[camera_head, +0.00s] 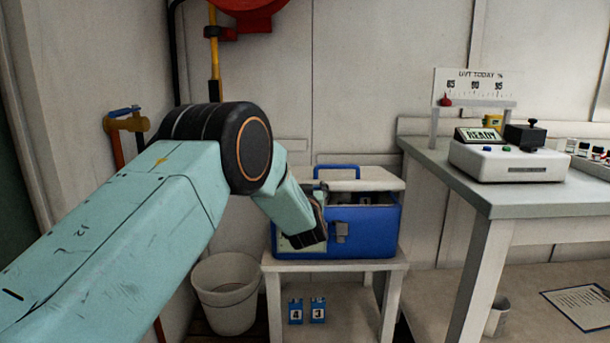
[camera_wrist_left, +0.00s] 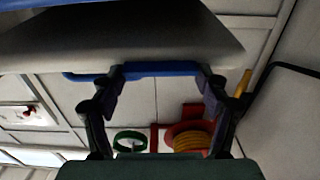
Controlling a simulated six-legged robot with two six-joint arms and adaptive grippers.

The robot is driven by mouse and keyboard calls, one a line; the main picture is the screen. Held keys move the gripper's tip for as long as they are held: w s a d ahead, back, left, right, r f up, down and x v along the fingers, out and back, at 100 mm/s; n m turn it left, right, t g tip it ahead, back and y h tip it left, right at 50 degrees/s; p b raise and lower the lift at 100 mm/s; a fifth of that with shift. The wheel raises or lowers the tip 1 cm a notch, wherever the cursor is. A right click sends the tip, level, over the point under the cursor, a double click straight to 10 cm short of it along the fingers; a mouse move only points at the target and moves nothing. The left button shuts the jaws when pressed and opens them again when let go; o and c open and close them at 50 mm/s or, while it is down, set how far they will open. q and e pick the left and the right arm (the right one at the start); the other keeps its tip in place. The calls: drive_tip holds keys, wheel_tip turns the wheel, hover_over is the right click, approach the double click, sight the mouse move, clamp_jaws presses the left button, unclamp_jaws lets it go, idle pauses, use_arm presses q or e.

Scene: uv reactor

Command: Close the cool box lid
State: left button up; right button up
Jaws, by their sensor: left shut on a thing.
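The cool box (camera_head: 368,235) is blue, with a latch on its front, and stands on a small white table. Its pale lid (camera_head: 375,179) is ajar, with a dark gap above the front rim where contents partly show. A blue handle (camera_head: 336,167) stands up at the lid. My left gripper (camera_head: 320,210) is at the box's front left, its fingertips mostly hidden in the head view. In the left wrist view my left gripper (camera_wrist_left: 161,72) has its fingers at the blue handle (camera_wrist_left: 160,68), below the pale lid (camera_wrist_left: 130,40), and is shut on it. My right gripper is out of view.
A white bucket (camera_head: 226,292) stands left of the small table (camera_head: 334,266). Blue number tags (camera_head: 307,311) are below it. A workbench (camera_head: 530,200) with a white device (camera_head: 508,160) stands close on the right. A red hose reel (camera_head: 250,12) hangs above.

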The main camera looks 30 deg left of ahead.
use_arm(q)
drive_tip(key=shift+s+d+f, duration=0.1)
drive_tip(key=shift+s+f, duration=0.1)
drive_tip(key=shift+f, duration=1.35)
drive_tip(key=o, duration=1.7)
drive_tip(key=shift+r, duration=0.1)
drive_tip(key=v, duration=1.2)
drive_tip(key=shift+w+r, duration=0.1)
drive_tip(key=x, duration=1.2)
